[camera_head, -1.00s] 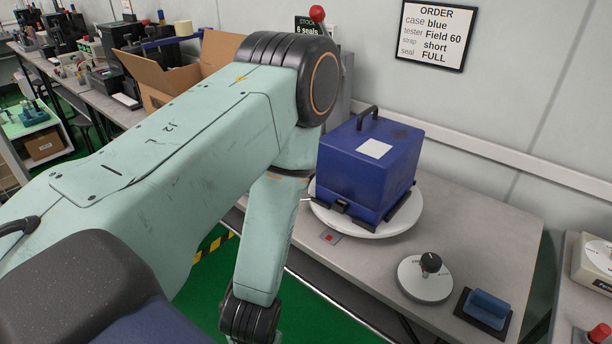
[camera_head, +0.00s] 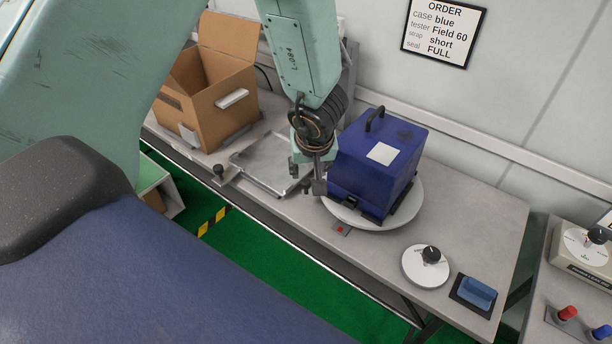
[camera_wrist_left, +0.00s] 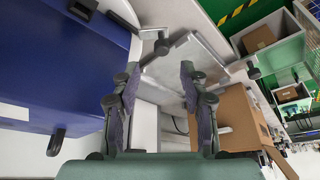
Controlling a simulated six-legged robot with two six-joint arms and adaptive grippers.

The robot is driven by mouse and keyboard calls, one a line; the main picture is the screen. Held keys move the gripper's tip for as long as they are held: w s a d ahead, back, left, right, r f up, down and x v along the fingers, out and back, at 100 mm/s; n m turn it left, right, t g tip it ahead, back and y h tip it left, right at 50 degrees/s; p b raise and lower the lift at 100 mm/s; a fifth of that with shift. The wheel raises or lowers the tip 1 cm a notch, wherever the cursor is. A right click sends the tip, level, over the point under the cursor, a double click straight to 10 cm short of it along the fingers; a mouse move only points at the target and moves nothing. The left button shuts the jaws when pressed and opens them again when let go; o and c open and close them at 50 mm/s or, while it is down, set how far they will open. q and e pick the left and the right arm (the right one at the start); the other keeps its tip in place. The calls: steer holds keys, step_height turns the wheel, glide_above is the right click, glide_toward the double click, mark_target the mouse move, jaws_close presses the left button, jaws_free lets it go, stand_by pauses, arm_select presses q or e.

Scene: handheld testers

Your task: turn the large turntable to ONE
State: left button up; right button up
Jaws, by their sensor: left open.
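The large turntable (camera_head: 350,214) is a white disc on the grey bench. A blue case (camera_head: 372,165) with a black top handle and a white label stands on it and covers most of it. A red marker (camera_head: 341,229) lies on the bench by the disc's front edge. My left gripper (camera_head: 307,186) hangs just left of the case, low near the disc's left rim; contact cannot be told. In the left wrist view my left gripper (camera_wrist_left: 160,88) has its fingers apart with nothing between them, and the blue case (camera_wrist_left: 60,65) is at the left. My right gripper is out of view.
A small white dial (camera_head: 425,268) with a black knob and a blue block (camera_head: 476,292) on a dark pad are at the right. A metal tray (camera_head: 268,165) and an open cardboard box (camera_head: 215,95) are left of my gripper. An order sign (camera_head: 444,32) hangs behind.

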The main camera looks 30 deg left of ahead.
mark_target(306, 182)
arm_select(q)
steer(key=b+x, duration=0.2)
steer(key=x, duration=0.4)
steer(key=shift+s+a, duration=0.1)
steer(key=shift+a, duration=0.05)
steer(key=shift+f+b, duration=0.3)
steer(key=shift+f, duration=0.1)
steer(key=shift+a, duration=0.1)
steer(key=shift+c, duration=0.4)
steer(key=shift+c, duration=0.6)
steer(key=c, duration=0.5)
jaws_close()
